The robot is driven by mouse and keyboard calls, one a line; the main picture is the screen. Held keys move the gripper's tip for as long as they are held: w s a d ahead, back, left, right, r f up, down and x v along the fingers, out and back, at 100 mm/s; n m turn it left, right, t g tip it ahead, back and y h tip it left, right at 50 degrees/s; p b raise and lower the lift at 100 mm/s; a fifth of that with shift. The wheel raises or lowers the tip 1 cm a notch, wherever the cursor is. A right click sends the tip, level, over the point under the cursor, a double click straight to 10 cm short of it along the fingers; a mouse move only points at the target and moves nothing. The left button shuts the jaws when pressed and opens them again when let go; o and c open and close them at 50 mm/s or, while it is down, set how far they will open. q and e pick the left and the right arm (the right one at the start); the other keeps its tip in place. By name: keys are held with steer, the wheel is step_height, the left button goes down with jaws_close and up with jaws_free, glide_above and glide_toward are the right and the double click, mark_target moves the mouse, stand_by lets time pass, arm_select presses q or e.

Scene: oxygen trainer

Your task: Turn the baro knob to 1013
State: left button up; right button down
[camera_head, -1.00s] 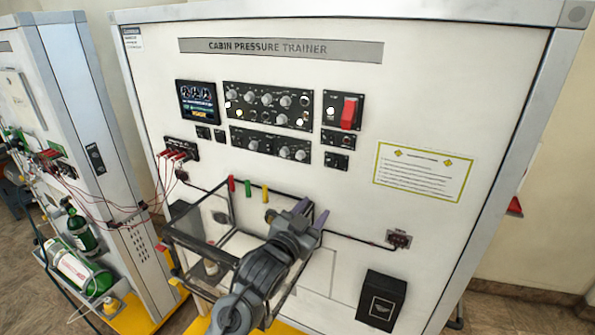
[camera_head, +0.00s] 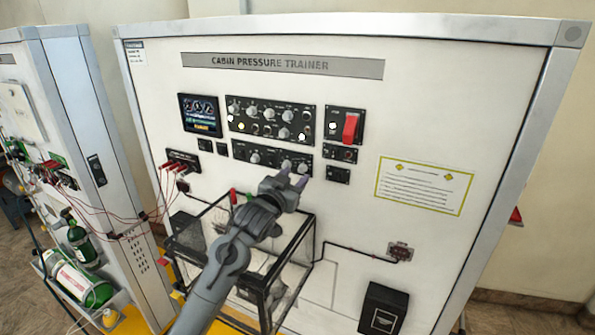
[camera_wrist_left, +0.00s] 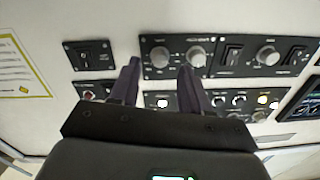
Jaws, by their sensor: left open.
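The lower black knob panel (camera_head: 272,157) is on the white trainer face, with grey knobs and labels too small to read, so I cannot tell which knob is baro. My left gripper (camera_head: 293,178) is open and empty, just below the panel's right end. In the left wrist view, which looks upside down, its two fingers (camera_wrist_left: 159,68) reach toward the panel's paired knobs (camera_wrist_left: 160,57) and (camera_wrist_left: 195,57). A third knob (camera_wrist_left: 267,55) is farther right. I see no knob gripped. My right gripper is not in view.
An upper knob panel (camera_head: 270,118) and a lit display (camera_head: 200,115) are above. A red switch cover (camera_head: 350,127) is to the right, above small switch panels (camera_head: 338,174). Red cables (camera_head: 165,195) hang at left.

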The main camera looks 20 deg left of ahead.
mark_target(302, 169)
arm_select(q)
steer(key=shift+w+d, duration=0.2)
steer(key=shift+w, duration=1.15)
steer(key=shift+c, duration=0.5)
jaws_close()
